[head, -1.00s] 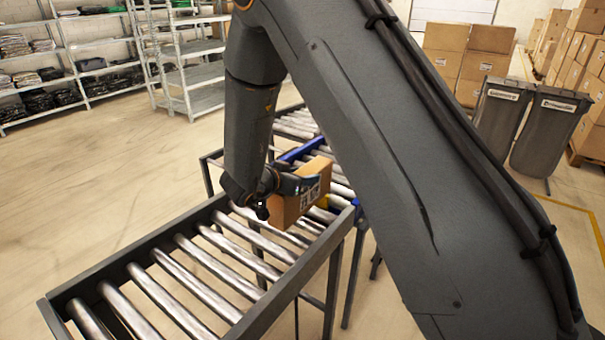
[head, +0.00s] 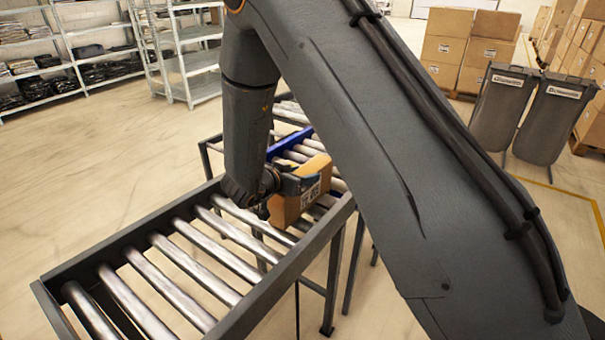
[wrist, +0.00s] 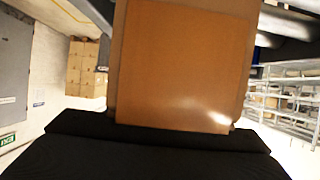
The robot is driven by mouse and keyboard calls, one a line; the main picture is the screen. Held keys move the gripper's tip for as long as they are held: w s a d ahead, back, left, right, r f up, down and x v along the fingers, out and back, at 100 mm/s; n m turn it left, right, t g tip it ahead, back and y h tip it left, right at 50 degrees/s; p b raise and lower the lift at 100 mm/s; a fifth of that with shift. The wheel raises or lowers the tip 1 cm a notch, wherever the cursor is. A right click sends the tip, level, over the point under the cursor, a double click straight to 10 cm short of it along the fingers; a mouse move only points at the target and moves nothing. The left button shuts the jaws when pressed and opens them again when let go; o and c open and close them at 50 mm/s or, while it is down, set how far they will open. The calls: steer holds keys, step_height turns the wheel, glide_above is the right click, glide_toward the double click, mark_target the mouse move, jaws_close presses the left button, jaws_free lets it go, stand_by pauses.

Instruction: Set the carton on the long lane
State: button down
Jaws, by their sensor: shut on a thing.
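The carton (head: 296,200) is a small brown box with a white printed label on its side. My gripper (head: 272,190) is shut on it at its left side, over the far end of the near roller lane. In the wrist view the carton (wrist: 182,65) fills the middle, close against the dark gripper body. The long lane is probably the grey-framed roller conveyor (head: 280,279) in front, with bare metal rollers. Whether the carton touches the rollers cannot be told. My arm hides part of the conveyor's right side.
A blue bar (head: 291,142) crosses the conveyor behind the carton. More rollers (head: 290,115) run on beyond it. Grey bins (head: 500,112) and stacked cartons (head: 468,45) stand at the back right, shelves (head: 92,60) at the back left. The near rollers are clear.

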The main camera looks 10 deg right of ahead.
steer(key=c, duration=0.8)
jaws_free()
steer(key=shift+c, duration=0.2)
